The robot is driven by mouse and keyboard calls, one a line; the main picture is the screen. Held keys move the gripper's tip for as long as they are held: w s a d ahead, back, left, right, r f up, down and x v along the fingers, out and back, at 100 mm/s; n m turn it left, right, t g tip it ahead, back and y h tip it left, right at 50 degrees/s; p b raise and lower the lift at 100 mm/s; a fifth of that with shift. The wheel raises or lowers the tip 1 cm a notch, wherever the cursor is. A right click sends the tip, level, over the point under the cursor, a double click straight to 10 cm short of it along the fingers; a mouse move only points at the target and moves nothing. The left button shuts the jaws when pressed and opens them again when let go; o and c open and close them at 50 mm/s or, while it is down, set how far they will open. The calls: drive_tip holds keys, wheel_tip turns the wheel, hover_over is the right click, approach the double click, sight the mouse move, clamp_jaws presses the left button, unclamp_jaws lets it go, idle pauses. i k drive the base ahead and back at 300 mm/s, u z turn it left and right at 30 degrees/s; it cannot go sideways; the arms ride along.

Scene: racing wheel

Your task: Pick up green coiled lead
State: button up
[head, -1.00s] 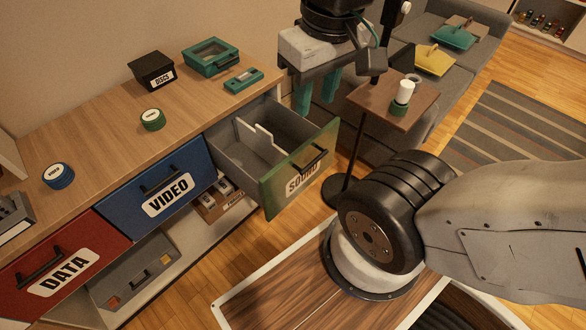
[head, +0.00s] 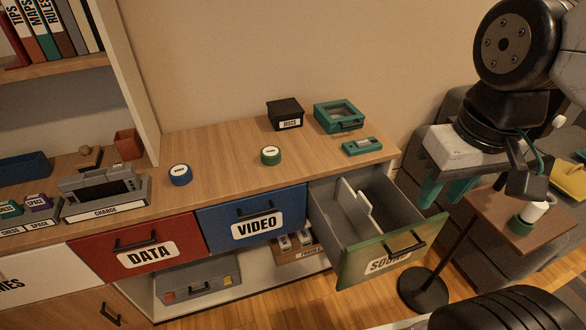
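A round green coil with a white label on top (head: 271,155), which looks like the green coiled lead, lies on the wooden cabinet top, behind the blue VIDEO drawer. My gripper (head: 447,190) is at the right of the head view, its teal fingers pointing down and apart, with nothing seen between them. It hangs to the right of the coil, well apart from it, near the open SOUND drawer's green front. No wrist view is given.
The SOUND drawer (head: 350,254) is pulled out, with a white divider inside. A blue coil (head: 180,175), a black DISCS box (head: 285,113), a teal case (head: 339,116) and a small teal item (head: 362,147) are on the cabinet. A side table (head: 489,212) stands right.

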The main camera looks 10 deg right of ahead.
sight(270, 155)
drive_tip(key=u, duration=0.05)
drive_tip(key=k, duration=0.5)
drive_tip(key=u, duration=1.6)
drive_tip(key=i, duration=1.25)
drive_tip(key=z, duration=1.4)
